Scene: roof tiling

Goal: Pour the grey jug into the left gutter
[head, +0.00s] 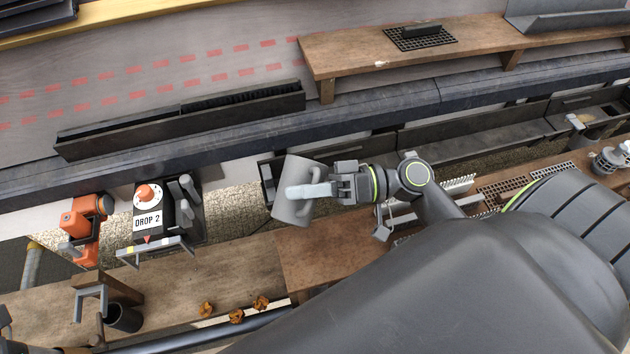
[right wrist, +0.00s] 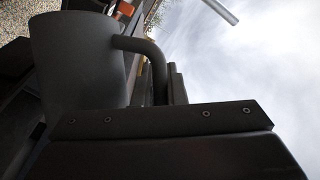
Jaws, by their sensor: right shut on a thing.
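The grey jug (head: 291,205) is in the middle of the head view, above the near end of a dark gutter (head: 376,147) below the roof edge. My right gripper (head: 335,188) is shut on the jug's handle, on the jug's right side. In the right wrist view the jug (right wrist: 75,65) fills the upper left, and its curved handle (right wrist: 155,62) runs down behind the dark gripper body. The jug looks tilted in the head view; its contents are hidden and no stream shows. I cannot make out my left gripper.
A second gutter section (head: 480,135) continues to the right. A wooden plank (head: 350,70) and a dark trough (head: 180,125) lie on the roof. A box marked DROP 2 (head: 148,222), an orange tool (head: 85,218) and a dark cup (head: 123,318) stand at the left.

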